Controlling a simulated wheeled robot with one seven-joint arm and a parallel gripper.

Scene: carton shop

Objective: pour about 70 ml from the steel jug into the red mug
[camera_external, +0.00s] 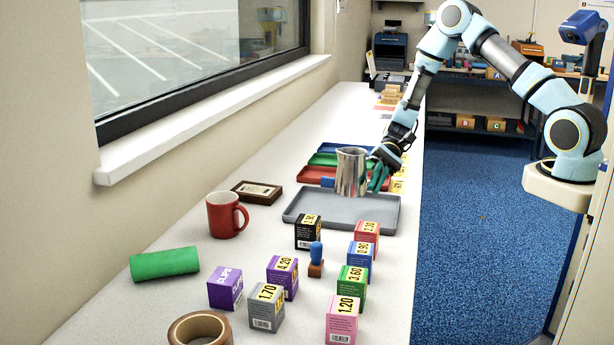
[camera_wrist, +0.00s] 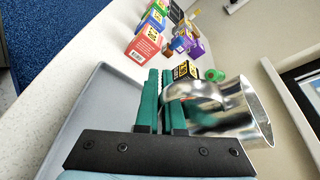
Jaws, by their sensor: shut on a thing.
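The steel jug (camera_external: 351,172) is held upright above the grey tray (camera_external: 300,222) in the external view. My gripper (camera_external: 380,172) is at the jug's right side and is shut on it. In the wrist view, the green fingers (camera_wrist: 163,100) close at the jug's handle side, and the shiny jug (camera_wrist: 235,112) fills the right part. The jug's contents are hidden. The red mug (camera_external: 224,215) stands upright on the counter, left of the tray and apart from the jug, with its handle toward the right. Its inside is mostly hidden.
Several small priced cartons, such as a pink one (camera_external: 342,319), stand in front of the tray. A blue-topped stamp (camera_external: 316,257) is among them. A green roll (camera_external: 165,264) and brown tape (camera_external: 200,330) lie nearer left. A framed plaque (camera_external: 257,192) lies behind the mug.

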